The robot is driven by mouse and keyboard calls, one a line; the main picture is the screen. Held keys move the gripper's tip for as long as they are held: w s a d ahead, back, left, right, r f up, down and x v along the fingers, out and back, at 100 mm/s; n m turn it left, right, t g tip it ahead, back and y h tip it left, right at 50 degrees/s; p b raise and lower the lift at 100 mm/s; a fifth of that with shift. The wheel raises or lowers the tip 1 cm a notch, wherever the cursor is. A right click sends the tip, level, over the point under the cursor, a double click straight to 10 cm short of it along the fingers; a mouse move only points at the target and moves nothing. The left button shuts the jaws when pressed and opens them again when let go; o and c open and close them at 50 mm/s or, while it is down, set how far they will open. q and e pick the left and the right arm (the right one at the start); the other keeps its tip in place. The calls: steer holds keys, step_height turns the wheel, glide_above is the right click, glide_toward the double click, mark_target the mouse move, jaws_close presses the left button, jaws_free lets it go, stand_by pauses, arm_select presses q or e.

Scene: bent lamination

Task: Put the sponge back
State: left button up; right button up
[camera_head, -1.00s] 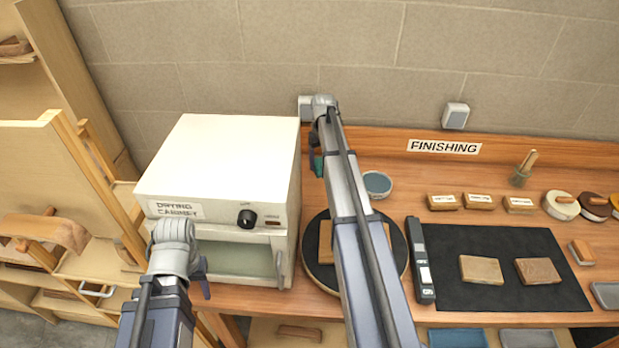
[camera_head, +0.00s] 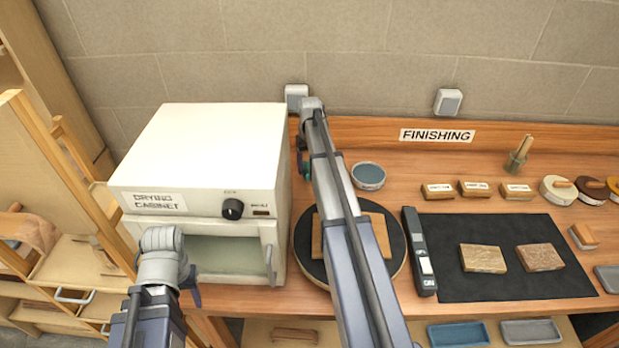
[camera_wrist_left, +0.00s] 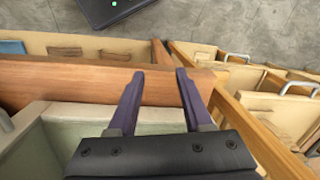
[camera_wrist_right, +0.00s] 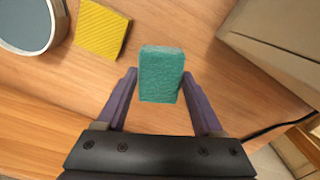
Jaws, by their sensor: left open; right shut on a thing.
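A teal sponge (camera_wrist_right: 161,75) is held between the fingers of my right gripper (camera_wrist_right: 160,80) in the right wrist view. In the head view my right gripper (camera_head: 303,158) is at the back of the bench, beside the drying cabinet's right rear corner; the arm hides most of this spot. A yellow ribbed pad (camera_wrist_right: 101,28) lies on the wood left of the sponge in the right wrist view, apart from it. My left gripper (camera_head: 190,287) is open in front of the cabinet; its empty fingers also show in the left wrist view (camera_wrist_left: 158,88).
The drying cabinet (camera_head: 205,140) stands left of the right arm. A blue-filled bowl (camera_head: 368,175) and a round black turntable (camera_head: 303,240) with a wooden board are close to that arm. Further right are a black mat (camera_head: 510,225), a level-like tool (camera_head: 418,250) and labelled blocks (camera_head: 475,188).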

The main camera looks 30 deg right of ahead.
steer(key=shift+f+b, duration=1.8)
steer(key=shift+b, duration=0.05)
steer(key=shift+f, duration=0.2)
steer(key=o, duration=1.2)
steer(key=shift+r, duration=0.1)
step_height(320, 180, up, 12)
steer(key=p, duration=1.2)
steer(key=shift+r, duration=0.15)
